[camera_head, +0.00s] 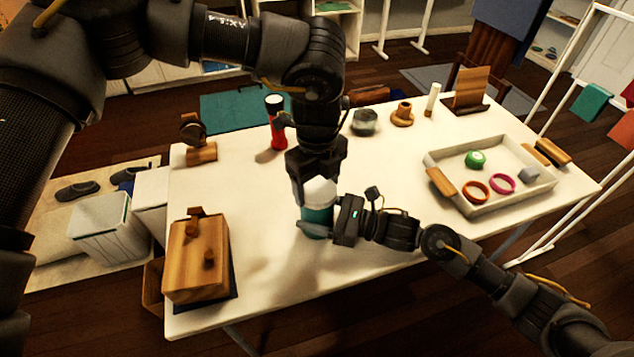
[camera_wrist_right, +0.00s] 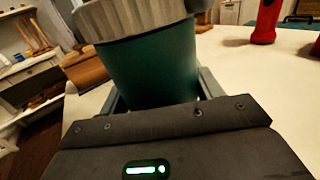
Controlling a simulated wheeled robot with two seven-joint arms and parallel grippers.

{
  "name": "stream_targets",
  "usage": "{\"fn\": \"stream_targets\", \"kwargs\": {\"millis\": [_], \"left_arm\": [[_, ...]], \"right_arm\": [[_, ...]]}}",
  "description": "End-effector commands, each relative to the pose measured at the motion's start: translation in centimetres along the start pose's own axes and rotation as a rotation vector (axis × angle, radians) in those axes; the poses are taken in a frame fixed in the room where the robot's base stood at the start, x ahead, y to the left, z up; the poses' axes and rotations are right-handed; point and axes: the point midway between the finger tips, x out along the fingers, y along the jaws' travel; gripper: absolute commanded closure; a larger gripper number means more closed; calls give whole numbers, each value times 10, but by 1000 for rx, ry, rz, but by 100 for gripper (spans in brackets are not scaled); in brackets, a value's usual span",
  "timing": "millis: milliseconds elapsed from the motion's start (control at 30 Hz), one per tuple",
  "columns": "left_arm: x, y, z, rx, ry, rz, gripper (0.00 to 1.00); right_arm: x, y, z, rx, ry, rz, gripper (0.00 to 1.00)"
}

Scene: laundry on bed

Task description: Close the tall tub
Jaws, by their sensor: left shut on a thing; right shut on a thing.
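The tall tub, with a teal body (camera_head: 317,221), stands near the front middle of the white table. Its pale ribbed lid (camera_head: 321,191) is on top of the body, with no gap that I can see. Both also show in the right wrist view, body (camera_wrist_right: 152,68) and lid (camera_wrist_right: 135,14). My left gripper (camera_head: 318,183) comes down from above and is shut on the lid. My right gripper (camera_head: 318,230) comes from the right and is shut on the teal body, its fingers on either side. Whether the lid is fully tight I cannot tell.
A wooden box (camera_head: 197,262) stands at the front left of the table (camera_head: 265,290). A red bottle (camera_head: 277,128) stands behind my left gripper. A white tray (camera_head: 505,200) with rings and small items lies to the right.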

Motion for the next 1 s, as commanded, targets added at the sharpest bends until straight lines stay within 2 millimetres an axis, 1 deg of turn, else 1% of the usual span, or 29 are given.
{"fn": "stream_targets", "kwargs": {"millis": [67,167,400,500,600,633,767,800,933,967,1000], "left_arm": [[0,0,0,69,0,0,57],[0,0,0,259,1,1,57],[0,0,0,859,0,0,57],[0,0,0,1094,0,1,57],[0,0,1,1280,0,1,57],[1,0,1,1324,0,1,57],[0,0,1,1309,-1,1,57],[0,0,1,1308,-1,1,27],[0,0,0,1307,-1,1,10],[0,0,0,1307,-1,1,8],[0,0,0,1307,-1,1,8]], "right_arm": [[0,0,0,0,0,-1,99],[0,0,0,0,0,-1,99],[0,0,0,0,0,-1,99],[0,0,0,0,0,-1,99],[0,0,0,0,0,-1,99],[0,0,0,0,0,-1,99],[0,0,0,0,0,-1,99],[0,0,0,0,0,-1,99],[0,0,0,0,0,-1,99],[0,0,0,0,0,-1,99],[0,0,0,0,0,-1,99]]}}
